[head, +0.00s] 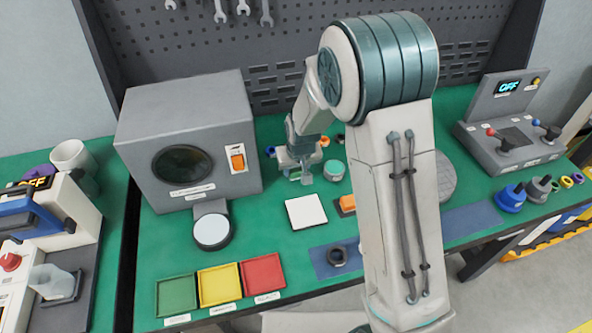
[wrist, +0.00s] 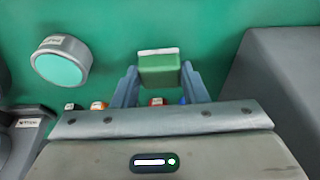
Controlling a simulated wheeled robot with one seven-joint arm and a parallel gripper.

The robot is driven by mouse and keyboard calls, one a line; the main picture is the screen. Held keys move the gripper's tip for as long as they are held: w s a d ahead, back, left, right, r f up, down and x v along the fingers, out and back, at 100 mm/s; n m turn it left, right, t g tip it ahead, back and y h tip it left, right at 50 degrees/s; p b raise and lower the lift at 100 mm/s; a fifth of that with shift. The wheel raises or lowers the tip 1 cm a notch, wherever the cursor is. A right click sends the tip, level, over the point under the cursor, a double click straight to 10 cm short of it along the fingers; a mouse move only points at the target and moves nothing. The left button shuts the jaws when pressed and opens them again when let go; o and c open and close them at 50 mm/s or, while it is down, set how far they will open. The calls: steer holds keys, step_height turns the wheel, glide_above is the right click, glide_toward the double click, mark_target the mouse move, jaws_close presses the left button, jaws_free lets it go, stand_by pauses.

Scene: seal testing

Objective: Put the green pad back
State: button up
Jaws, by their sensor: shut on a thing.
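The green pad (wrist: 160,69) is a small green block with a pale strip along its upper edge. My gripper (wrist: 158,82) is shut on it, with one blue-grey finger on each side. In the head view my gripper (head: 300,175) hangs over the green mat, right of the grey box with the dark round window and behind the white square plate (head: 306,212). The pad is too small and hidden to make out clearly there. A green tray (head: 177,294) lies at the front left, beside a yellow tray (head: 220,285) and a red tray (head: 263,276).
The grey box (head: 145,132) stands left of my gripper. A round teal-topped piece (head: 334,170) is close on its right; it also shows in the wrist view (wrist: 60,64).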

steer(key=shift+f, duration=0.85)
steer(key=shift+f, duration=0.2)
steer(key=o, duration=0.9)
steer(key=shift+o, duration=0.2)
steer(key=shift+r, duration=0.1)
